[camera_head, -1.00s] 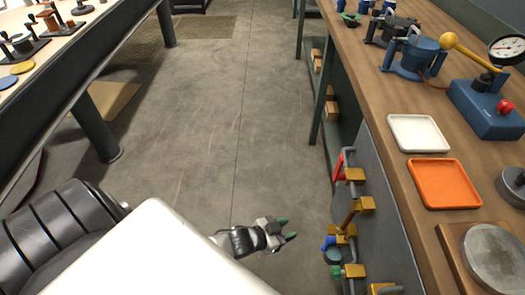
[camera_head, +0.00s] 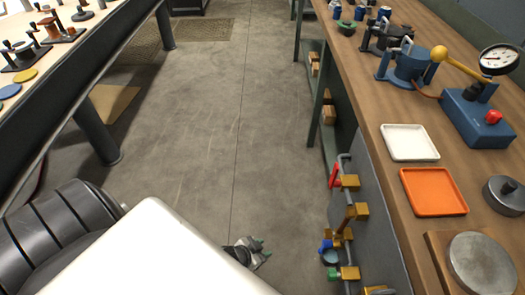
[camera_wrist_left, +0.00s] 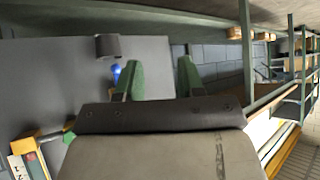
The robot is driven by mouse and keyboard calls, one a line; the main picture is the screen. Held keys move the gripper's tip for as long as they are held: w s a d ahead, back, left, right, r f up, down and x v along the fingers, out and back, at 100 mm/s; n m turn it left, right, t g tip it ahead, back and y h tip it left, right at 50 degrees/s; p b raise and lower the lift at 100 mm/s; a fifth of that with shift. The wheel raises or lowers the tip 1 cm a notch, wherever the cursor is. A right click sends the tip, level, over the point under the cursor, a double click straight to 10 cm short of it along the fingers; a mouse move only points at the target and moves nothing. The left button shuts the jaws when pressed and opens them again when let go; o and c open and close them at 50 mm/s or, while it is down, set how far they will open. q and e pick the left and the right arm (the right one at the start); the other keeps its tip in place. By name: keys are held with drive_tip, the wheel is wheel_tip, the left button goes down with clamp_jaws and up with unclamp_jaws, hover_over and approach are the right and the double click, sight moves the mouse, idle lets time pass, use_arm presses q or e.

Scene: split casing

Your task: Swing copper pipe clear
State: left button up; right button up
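The copper pipe (camera_head: 346,221) is a short brown tube on the grey side panel (camera_head: 383,225) of the right bench in the head view. It slants between gold fittings, above a blue handle (camera_head: 326,246). My left gripper (camera_head: 262,248) is low over the floor, left of the panel and apart from the pipe. In the left wrist view its two green fingers (camera_wrist_left: 159,80) are spread with nothing between them. The blue handle (camera_wrist_left: 116,72) partly shows beyond one finger. I cannot make out the copper pipe clearly there. My right gripper is not in view.
A red handle (camera_head: 334,176) and a green fitting (camera_head: 333,273) sit on the same panel's pipework. The bench top above holds a white tray (camera_head: 410,142), an orange tray (camera_head: 434,191) and a gauge unit (camera_head: 480,116). The floor between the benches is clear.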

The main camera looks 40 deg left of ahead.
use_arm(q)
clamp_jaws()
drive_tip(key=m+t+h+b, duration=0.3)
drive_tip(key=m+t+b, duration=0.6)
drive_tip(key=m, duration=0.9)
approach(337, 238)
wheel_tip(337, 238, up, 4)
drive_tip(key=s+g, duration=0.1)
drive_tip(key=s, duration=0.1)
drive_tip(key=x, duration=0.3)
drive_tip(key=b+x, duration=0.1)
drive_tip(key=x, duration=0.6)
drive_tip(key=shift+a+r+b, duration=0.1)
drive_tip(key=shift+r+b, duration=0.2)
drive_tip(key=shift+r, duration=0.05)
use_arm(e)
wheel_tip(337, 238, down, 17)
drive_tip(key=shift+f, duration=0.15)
